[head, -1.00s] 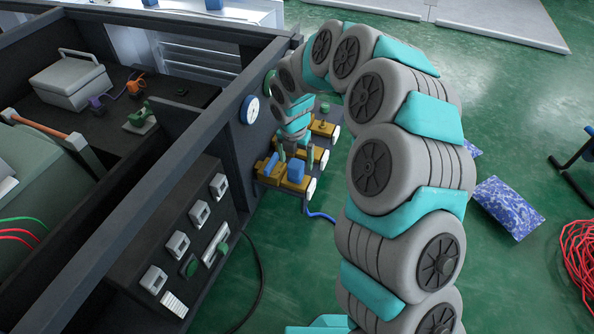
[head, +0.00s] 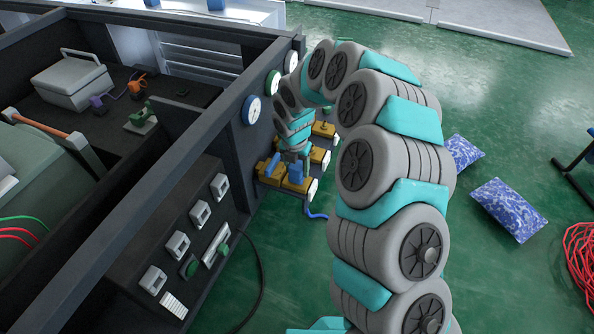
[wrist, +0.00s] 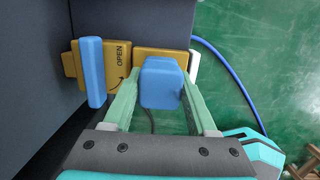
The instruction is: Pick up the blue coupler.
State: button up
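The blue coupler (wrist: 162,83) is a rounded block at a yellow damper box (wrist: 146,58) in the wrist view. In the head view the coupler (head: 296,172) shows just below my gripper (head: 294,160). In the wrist view my gripper (wrist: 160,86) has its two pale green fingers apart, one on each side of the coupler. No firm grip shows; whether either finger touches it I cannot tell. A blue lever (wrist: 92,70) stands left of the coupler, by the word OPEN. The coupler's underside is hidden.
A dark panel wall (wrist: 35,75) is close on the left. A blue hose (wrist: 232,75) runs at the right. More yellow boxes (head: 323,130) stand behind, with round gauges (head: 251,110) on the wall. Green floor is open to the right, with blue cushions (head: 508,208).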

grip_shut()
jog(key=shift+r, duration=0.15)
dwell(0.4)
